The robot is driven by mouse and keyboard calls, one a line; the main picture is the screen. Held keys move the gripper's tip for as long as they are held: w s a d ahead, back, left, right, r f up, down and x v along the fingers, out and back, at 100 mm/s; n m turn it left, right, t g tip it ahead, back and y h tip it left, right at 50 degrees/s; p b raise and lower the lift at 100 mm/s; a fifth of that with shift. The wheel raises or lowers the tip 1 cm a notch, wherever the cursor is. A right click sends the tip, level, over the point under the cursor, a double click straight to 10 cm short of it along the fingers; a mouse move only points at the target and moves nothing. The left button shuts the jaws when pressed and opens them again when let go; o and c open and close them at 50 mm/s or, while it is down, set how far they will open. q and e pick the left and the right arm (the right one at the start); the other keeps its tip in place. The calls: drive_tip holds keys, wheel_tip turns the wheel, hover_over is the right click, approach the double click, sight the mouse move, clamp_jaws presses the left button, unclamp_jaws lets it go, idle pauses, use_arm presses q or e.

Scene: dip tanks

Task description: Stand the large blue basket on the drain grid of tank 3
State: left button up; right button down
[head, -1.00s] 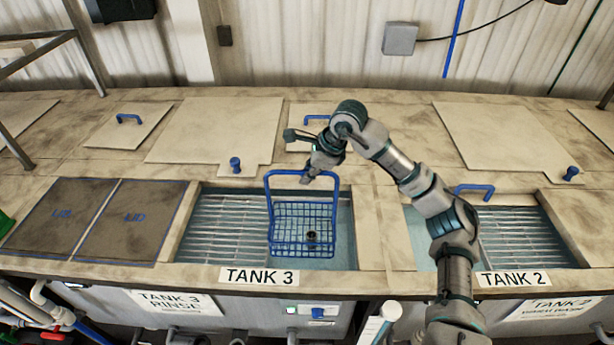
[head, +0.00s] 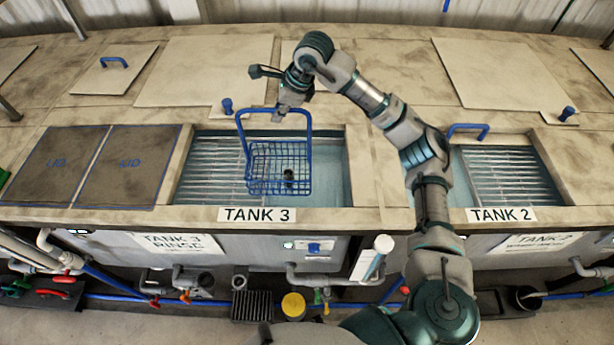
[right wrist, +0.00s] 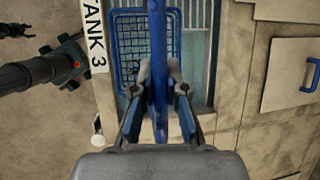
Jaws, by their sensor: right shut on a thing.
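The large blue basket (head: 268,168) hangs by its tall handle over the tank 3 opening in the head view, overlapping the right edge of the drain grid (head: 208,172). A small dark thing (head: 289,175) shows in it. My right gripper (head: 283,112) is shut on the top bar of the handle. In the right wrist view the fingers (right wrist: 158,95) close around the blue handle bar, with the basket's mesh (right wrist: 132,50) beyond. Whether the basket's bottom touches anything I cannot tell. My left gripper is not in view.
The tank 3 opening has a raised rim; open water (head: 331,178) lies right of the grid. Two dark lid panels (head: 128,165) lie left of it. Tank 2 (head: 505,175) is open at right. A blue knob (head: 227,106) stands behind tank 3.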

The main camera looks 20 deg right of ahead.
drive_tip(key=w+a, duration=0.5)
drive_tip(key=a, duration=0.5)
drive_tip(key=w+a, duration=0.5)
drive_tip(key=a, duration=0.5)
drive_tip(key=shift+a+r, duration=0.15)
drive_tip(key=shift+a, duration=0.05)
drive_tip(key=shift+w+d, duration=0.1)
wheel_tip(320, 180, down, 8)
drive_tip(key=b, duration=0.5)
drive_tip(key=shift+d, duration=0.2)
drive_tip(key=shift+f, duration=0.4)
drive_tip(key=c, duration=1.2)
unclamp_jaws()
drive_tip(key=shift+o, duration=0.3)
drive_tip(key=shift+f, duration=0.1)
